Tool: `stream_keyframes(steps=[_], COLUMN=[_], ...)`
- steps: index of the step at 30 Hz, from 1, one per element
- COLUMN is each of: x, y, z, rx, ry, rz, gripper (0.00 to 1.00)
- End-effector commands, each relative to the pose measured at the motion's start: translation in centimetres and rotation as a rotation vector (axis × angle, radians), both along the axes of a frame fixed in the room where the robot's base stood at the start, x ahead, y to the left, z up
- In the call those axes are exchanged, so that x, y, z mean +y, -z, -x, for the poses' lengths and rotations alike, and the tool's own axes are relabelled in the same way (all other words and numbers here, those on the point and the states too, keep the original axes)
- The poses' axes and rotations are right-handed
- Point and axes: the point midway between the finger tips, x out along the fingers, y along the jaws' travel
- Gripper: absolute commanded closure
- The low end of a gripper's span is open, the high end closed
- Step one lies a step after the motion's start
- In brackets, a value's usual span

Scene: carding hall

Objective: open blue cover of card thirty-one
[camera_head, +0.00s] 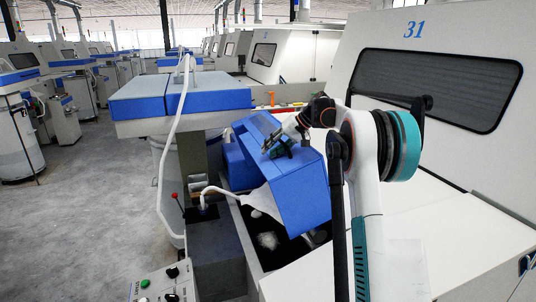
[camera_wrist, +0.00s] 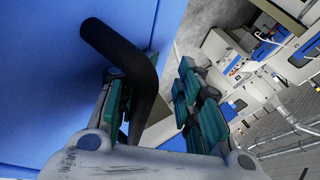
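Card thirty-one (camera_head: 440,90) is the pale machine at right, marked 31. Its blue cover (camera_head: 300,195) is tilted up in the head view, with a dark cavity holding white fibre below it. The cover also fills the left of the wrist view (camera_wrist: 40,70). A black bent handle (camera_wrist: 120,48) stands out from the cover and runs down between the fingers of my gripper (camera_wrist: 150,75). My gripper is open around the handle, nearer its left finger, with a gap to the right finger. In the head view my gripper (camera_head: 277,147) is at the cover's upper face; contact is unclear.
A blue-topped unit (camera_head: 180,95) with a white hose stands left of the cover. A control box with a green button (camera_head: 146,284) is at the bottom. A pale flat surface (camera_head: 440,225) lies at right. The grey floor (camera_head: 90,220) is clear at left.

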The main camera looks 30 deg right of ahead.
Motion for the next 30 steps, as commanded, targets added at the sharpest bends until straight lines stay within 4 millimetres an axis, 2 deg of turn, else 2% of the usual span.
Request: stream_keyframes(steps=[6,12,18,26,30], x=[-2.5,-3.9,-4.4,-4.5,-5.1], y=[-3.5,-5.7,-6.6,-6.6,-7.3], z=[2.4,3.9,4.5,4.5,4.6], rx=[0.0,-0.001,-0.001,-0.002,-0.018], ry=[0.004,0.002,0.002,0.001,0.017], rz=[0.0,0.0,0.0,0.0,0.003], gripper=[0.69,0.69,0.69,0.69,1.0])
